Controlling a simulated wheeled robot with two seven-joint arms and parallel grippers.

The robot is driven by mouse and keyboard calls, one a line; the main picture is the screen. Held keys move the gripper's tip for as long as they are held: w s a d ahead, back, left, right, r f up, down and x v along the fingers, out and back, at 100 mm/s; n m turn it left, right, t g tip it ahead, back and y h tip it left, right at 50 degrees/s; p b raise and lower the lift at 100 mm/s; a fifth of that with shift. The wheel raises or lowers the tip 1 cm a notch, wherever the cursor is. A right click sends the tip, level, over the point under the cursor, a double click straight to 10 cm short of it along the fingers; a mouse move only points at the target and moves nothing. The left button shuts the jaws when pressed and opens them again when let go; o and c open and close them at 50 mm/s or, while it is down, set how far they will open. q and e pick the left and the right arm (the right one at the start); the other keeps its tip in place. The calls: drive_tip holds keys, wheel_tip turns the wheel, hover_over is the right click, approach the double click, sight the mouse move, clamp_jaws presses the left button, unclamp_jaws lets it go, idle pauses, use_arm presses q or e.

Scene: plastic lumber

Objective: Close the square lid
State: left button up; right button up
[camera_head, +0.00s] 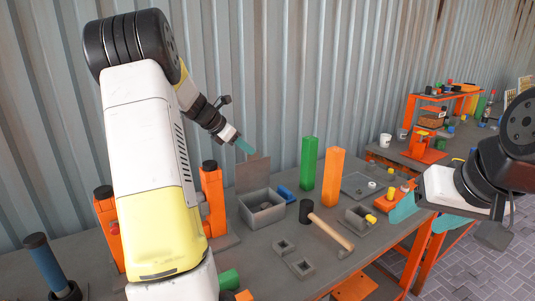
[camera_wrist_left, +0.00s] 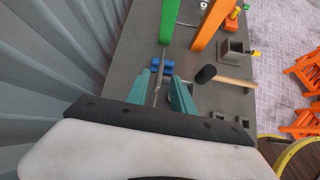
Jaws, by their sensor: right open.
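The grey square box (camera_head: 264,215) stands on the workbench with its top open. Its square lid (camera_head: 253,175) stands upright at the box's back edge. My left gripper (camera_head: 244,146) is just above the lid's top edge in the head view. In the left wrist view, my left gripper (camera_wrist_left: 166,72) has its teal fingers apart, and a thin upright edge, which looks like the lid (camera_wrist_left: 158,86), shows between them. I cannot tell whether they touch it. My right gripper (camera_head: 428,212) is open over the bench's right end, away from the box.
A blue block (camera_head: 286,192) lies right of the box. Green (camera_head: 308,163) and orange (camera_head: 333,176) posts stand further right. A hammer (camera_head: 330,231) and small grey blocks (camera_head: 293,258) lie in front. A corrugated wall (camera_head: 290,70) is close behind.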

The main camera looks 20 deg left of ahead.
sight(253, 171)
use_arm(q)
drive_tip(key=shift+x, duration=2.35)
drive_tip(key=shift+c, duration=0.4)
clamp_jaws()
